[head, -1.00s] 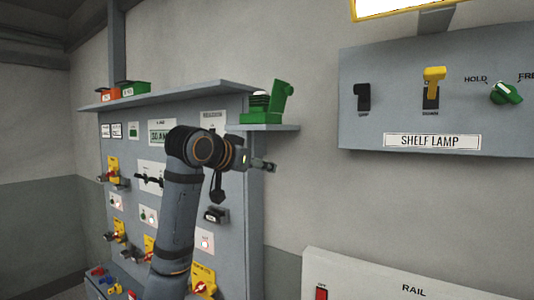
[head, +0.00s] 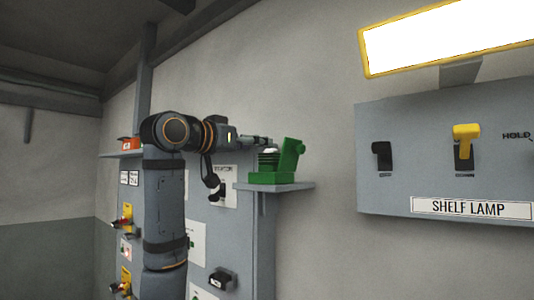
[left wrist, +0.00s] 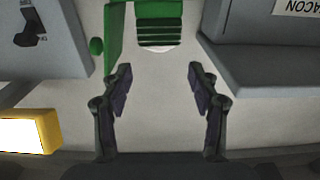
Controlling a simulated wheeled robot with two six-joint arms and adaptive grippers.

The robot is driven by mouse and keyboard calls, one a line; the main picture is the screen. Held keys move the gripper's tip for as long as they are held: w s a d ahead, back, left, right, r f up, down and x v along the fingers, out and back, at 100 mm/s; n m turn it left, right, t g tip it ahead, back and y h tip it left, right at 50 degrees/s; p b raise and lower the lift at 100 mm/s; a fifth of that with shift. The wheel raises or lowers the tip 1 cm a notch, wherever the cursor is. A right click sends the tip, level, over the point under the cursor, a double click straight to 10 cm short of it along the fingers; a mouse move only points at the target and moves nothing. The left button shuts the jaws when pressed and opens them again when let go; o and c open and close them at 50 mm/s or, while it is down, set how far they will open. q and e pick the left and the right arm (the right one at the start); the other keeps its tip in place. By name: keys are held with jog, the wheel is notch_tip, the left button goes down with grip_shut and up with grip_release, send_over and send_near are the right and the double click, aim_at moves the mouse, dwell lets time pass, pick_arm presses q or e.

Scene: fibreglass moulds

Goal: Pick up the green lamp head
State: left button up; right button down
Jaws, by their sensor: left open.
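The green lamp head (head: 272,178) sits on a small grey ledge at the right end of the panel. It has a ribbed body, a pale round part and an upright green arm at its right. My left gripper (head: 262,140) is level with the top of the lamp head, just at its upper left in the head view. In the left wrist view my left gripper (left wrist: 158,78) is open and empty, and the lamp head (left wrist: 159,22) shows partly cut off at the top, ahead of the gap between the fingers. My right gripper is out of view.
The ledge (head: 300,186) juts out under the lamp head. A panel with switches and a SHELF LAMP label (head: 467,208) is on the right wall, below a bright yellow-framed lamp (head: 450,38). A red box (head: 127,143) stands on the shelf at left.

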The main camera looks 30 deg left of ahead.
aim_at(271, 150)
pick_arm(q)
jog(key=w, duration=0.3)
jog(key=shift+w+d+f, duration=0.2)
jog(key=shift+w+f, duration=0.05)
jog(key=shift+f, duration=0.1)
jog(key=w+p, duration=0.2)
jog(key=w, duration=0.1)
jog(key=shift+w+d+r, duration=0.1)
jog(key=shift+w, duration=0.1)
jog(key=shift+w+p, duration=0.3)
jog(key=shift+p, duration=0.1)
jog(key=shift+c, duration=0.6)
jog(key=shift+w, duration=0.1)
jog(key=c, duration=0.9)
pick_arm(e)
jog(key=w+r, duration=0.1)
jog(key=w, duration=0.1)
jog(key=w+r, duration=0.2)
